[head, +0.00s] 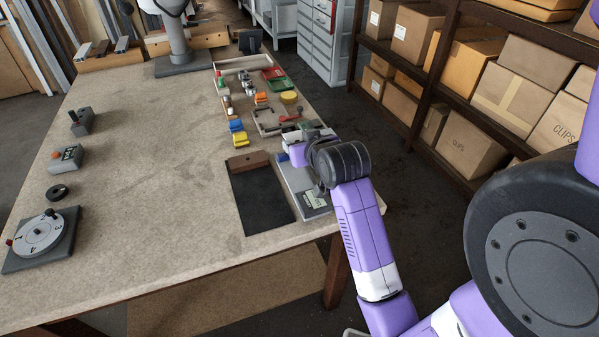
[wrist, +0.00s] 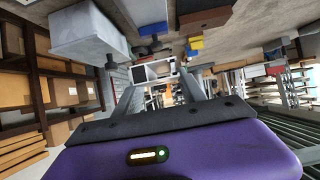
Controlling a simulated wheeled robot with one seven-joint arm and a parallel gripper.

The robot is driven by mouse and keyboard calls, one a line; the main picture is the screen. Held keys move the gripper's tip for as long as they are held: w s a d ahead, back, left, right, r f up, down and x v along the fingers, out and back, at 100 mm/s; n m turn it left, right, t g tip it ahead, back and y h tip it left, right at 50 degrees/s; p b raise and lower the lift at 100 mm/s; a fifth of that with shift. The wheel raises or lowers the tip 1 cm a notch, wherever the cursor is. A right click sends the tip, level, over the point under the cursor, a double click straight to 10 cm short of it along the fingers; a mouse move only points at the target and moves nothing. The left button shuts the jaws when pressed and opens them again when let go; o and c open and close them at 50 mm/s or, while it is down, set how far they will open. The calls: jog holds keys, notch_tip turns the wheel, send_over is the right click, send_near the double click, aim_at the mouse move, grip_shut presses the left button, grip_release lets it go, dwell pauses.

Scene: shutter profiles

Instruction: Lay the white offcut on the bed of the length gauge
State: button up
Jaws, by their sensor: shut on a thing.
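My gripper (wrist: 158,84) is shut on the white offcut (wrist: 153,71), a short hollow profile whose end with dark chambers shows between the fingers in the wrist view. In the head view my gripper (head: 297,154) is over the right side of the bench, mostly hidden by my wrist, and I cannot make out the offcut there. The length gauge (head: 314,200), a pale grey device with a small display, lies along the bench's right edge below my wrist. My arm hides part of its bed. The offcut appears held above the bench; its exact height is unclear.
A black mat (head: 262,205) with a brown block (head: 248,162) lies left of the gauge. Small coloured parts and trays (head: 273,73) stand behind. The middle of the bench (head: 150,180) is clear. Shelves with cartons (head: 470,142) stand right.

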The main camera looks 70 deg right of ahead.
aim_at(300, 181)
notch_tip(300, 181, down, 10)
jog(key=shift+f, duration=0.1)
dwell(0.4)
jog(key=shift+f+b, duration=0.3)
jog(key=shift+f, duration=0.25)
jog(key=o, duration=1.5)
jog(key=shift+s+d, duration=0.1)
